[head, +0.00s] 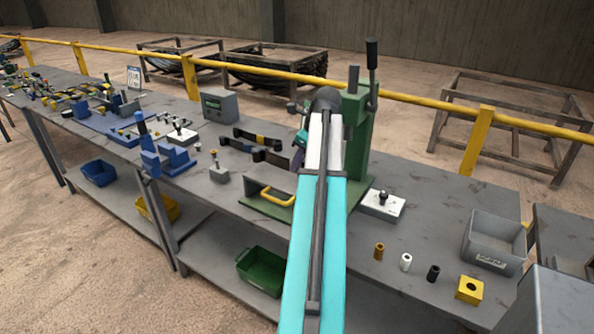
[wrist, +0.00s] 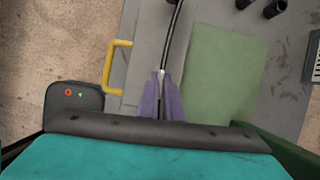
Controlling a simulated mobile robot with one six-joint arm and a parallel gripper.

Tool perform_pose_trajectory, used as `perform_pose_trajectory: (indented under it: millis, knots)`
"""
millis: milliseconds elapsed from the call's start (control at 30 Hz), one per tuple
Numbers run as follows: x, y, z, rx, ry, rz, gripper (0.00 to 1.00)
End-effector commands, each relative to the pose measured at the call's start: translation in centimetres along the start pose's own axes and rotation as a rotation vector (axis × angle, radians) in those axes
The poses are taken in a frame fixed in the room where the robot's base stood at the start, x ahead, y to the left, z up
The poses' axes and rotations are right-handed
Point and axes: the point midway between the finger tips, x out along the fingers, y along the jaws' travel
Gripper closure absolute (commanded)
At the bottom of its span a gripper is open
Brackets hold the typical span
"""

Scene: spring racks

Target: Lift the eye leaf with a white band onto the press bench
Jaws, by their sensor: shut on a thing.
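My gripper shows in the wrist view with its two purple fingers (wrist: 161,98) shut on a thin dark leaf (wrist: 175,38). The leaf is seen nearly edge-on and runs up and out of the picture, with a small whitish patch at the fingertips. In the head view my arm hides most of the gripper; a purple bit (head: 298,152) shows at its left, beside the green press (head: 357,130). The held leaf cannot be made out there. The press's green base plate (wrist: 225,80) lies right of the fingers in the wrist view.
Dark leaves (head: 258,138) lie on the grey bench (head: 228,189) left of the press. A yellow handle (head: 277,197) on a grey block stands in front; it also shows in the wrist view (wrist: 117,72). Small bushings and a grey bin (head: 493,241) are at right.

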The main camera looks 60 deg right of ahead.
Motion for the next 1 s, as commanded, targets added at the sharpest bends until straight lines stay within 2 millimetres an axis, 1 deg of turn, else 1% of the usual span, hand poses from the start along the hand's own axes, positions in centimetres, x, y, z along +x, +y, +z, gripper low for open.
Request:
perform_pose_trajectory:
  millis: [33,233,500,700,1000]
  knots:
    - [-0.7,-0.2,0.4,-0.002,-0.004,-0.004,1.0]
    - [-3.0,-0.2,1.4,-0.001,-0.004,-0.004,1.0]
    - [-5.4,-0.1,2.3,-0.001,-0.003,-0.003,1.0]
    - [-6.2,-0.1,2.6,-0.001,-0.003,-0.002,1.0]
    - [-6.3,0.0,2.6,-0.001,-0.003,-0.002,1.0]
